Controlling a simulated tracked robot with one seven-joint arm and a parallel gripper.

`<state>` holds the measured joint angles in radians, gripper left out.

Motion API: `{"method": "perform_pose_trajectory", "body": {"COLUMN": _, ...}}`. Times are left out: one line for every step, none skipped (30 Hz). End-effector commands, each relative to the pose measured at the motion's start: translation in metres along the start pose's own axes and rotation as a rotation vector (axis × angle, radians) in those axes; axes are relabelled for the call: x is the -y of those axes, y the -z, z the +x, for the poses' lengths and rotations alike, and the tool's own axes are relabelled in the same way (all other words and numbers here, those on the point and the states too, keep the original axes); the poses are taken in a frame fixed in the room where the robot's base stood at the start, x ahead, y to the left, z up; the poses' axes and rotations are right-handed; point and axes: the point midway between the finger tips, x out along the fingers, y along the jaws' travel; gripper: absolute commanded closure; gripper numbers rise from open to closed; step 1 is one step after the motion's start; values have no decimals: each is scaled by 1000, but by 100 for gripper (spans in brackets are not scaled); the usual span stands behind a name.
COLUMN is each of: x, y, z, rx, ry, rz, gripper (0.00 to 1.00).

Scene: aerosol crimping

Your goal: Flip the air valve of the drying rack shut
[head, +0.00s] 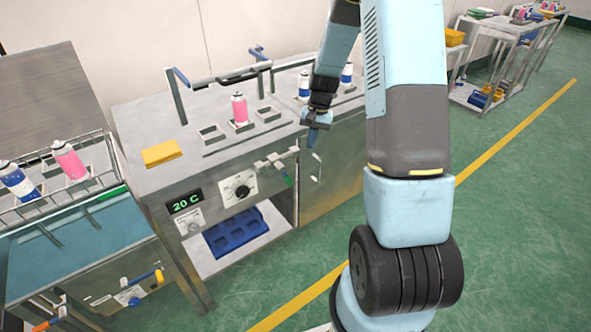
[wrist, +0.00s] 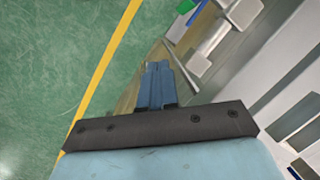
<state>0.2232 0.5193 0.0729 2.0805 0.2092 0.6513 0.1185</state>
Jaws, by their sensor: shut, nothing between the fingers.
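A valve with a green handle (head: 287,181) sits on a metal pipe at the front of the steel bench (head: 150,183) with can slots. The handle hangs down, across the pipe. I cannot tell for certain that this bench is the drying rack. My gripper (head: 313,142) is shut and empty, pointing down, a little right of and above the valve, apart from it. In the wrist view its blue fingers (wrist: 157,85) are together. The valve's metal fittings (wrist: 212,35) and a bit of green (wrist: 196,8) show beyond the fingertips, partly cut off by the top edge.
A temperature display (head: 187,201) reads 20 C, left of a dial (head: 238,189). A pink can (head: 240,109) and blue-and-white cans stand in the slots. A yellow block (head: 161,153) lies on top. A yellow-handled valve (head: 158,276) is on the left tank. Open floor lies right.

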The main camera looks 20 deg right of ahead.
Motion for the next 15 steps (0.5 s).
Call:
{"method": "perform_pose_trajectory", "body": {"x": 0, "y": 0, "z": -1, "rx": 5, "ry": 9, "rz": -93, "gripper": 100}}
{"method": "perform_pose_trajectory", "body": {"x": 0, "y": 0, "z": -2, "rx": 7, "ry": 12, "rz": -158, "gripper": 100}}
{"method": "perform_pose_trajectory", "body": {"x": 1, "y": 0, "z": -2, "rx": 10, "ry": 18, "rz": -243, "gripper": 100}}
{"method": "perform_pose_trajectory", "body": {"x": 2, "y": 0, "z": -3, "rx": 12, "ry": 23, "rz": -305, "gripper": 100}}
{"method": "perform_pose_trajectory", "body": {"x": 3, "y": 0, "z": -4, "rx": 13, "ry": 27, "rz": -365, "gripper": 100}}
{"method": "perform_pose_trajectory", "body": {"x": 4, "y": -1, "z": -5, "rx": 14, "ry": 32, "rz": -439, "gripper": 100}}
{"method": "perform_pose_trajectory", "body": {"x": 4, "y": -1, "z": -6, "rx": 14, "ry": 37, "rz": -491, "gripper": 100}}
{"method": "perform_pose_trajectory", "body": {"x": 5, "y": -1, "z": -6, "rx": 14, "ry": 40, "rz": -539, "gripper": 100}}
{"method": "perform_pose_trajectory", "body": {"x": 6, "y": -1, "z": -7, "rx": 13, "ry": 43, "rz": -596, "gripper": 100}}
{"method": "perform_pose_trajectory", "body": {"x": 6, "y": -1, "z": -8, "rx": 13, "ry": 46, "rz": -632, "gripper": 100}}
{"method": "perform_pose_trajectory", "body": {"x": 7, "y": -1, "z": -8, "rx": 12, "ry": 48, "rz": -665, "gripper": 100}}
{"method": "perform_pose_trajectory", "body": {"x": 7, "y": -1, "z": -9, "rx": 11, "ry": 51, "rz": -701, "gripper": 100}}
{"method": "perform_pose_trajectory", "body": {"x": 7, "y": -1, "z": -10, "rx": 10, "ry": 52, "rz": -721, "gripper": 100}}
{"method": "perform_pose_trajectory", "body": {"x": 7, "y": -1, "z": -10, "rx": 10, "ry": 53, "rz": -739, "gripper": 100}}
{"method": "perform_pose_trajectory", "body": {"x": 8, "y": -1, "z": -10, "rx": 9, "ry": 54, "rz": -754, "gripper": 100}}
